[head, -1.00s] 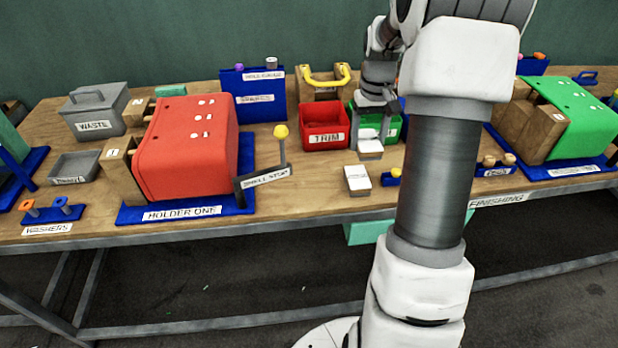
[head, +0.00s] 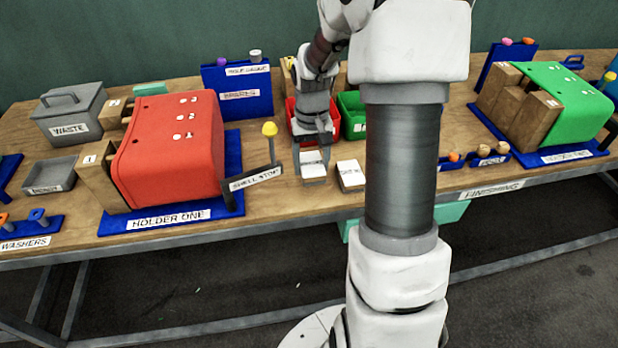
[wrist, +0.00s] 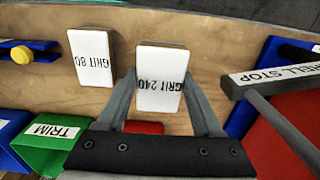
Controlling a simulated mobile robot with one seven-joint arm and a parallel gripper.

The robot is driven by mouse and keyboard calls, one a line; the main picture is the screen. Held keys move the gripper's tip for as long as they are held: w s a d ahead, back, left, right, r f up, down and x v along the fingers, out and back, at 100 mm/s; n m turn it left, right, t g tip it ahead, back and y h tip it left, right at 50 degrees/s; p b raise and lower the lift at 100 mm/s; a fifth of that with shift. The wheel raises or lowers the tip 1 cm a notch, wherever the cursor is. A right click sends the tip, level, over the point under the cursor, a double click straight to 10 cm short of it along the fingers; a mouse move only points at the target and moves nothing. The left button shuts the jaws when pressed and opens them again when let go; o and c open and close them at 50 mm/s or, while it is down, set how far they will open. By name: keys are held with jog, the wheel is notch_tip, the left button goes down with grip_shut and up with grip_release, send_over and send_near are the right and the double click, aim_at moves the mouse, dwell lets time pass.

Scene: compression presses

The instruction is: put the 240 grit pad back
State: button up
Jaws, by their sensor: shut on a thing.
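The 240 grit pad (wrist: 162,68) is a white-topped block marked GRIT 240. It also shows in the head view (head: 314,166). My gripper (wrist: 162,98) is shut on it, one finger along each side. In the head view my gripper (head: 312,160) is low at the bench's front part, in front of a red bin. I cannot tell whether the pad touches the bench. A similar pad marked GRIT 80 (wrist: 91,58) lies on the bench beside it, to the right in the head view (head: 351,174), with a narrow gap between.
The shell stop (head: 256,178), with a yellow-knobbed post, stands close left of my gripper. The red bin (head: 293,125) and green bin (head: 352,112) are behind. Holder one (head: 170,152) is farther left. Bare bench lies in front of the pads.

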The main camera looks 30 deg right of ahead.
aim_at(309, 165)
jog(key=shift+a+f, duration=0.4)
jog(key=shift+f, duration=0.05)
jog(key=shift+f+b, duration=0.3)
jog(key=shift+f, duration=1.45)
jog(key=shift+f, duration=0.15)
jog(key=o, duration=1.3)
notch_tip(309, 165, up, 12)
jog(key=shift+r+p, duration=0.2)
jog(key=shift+p, duration=0.7)
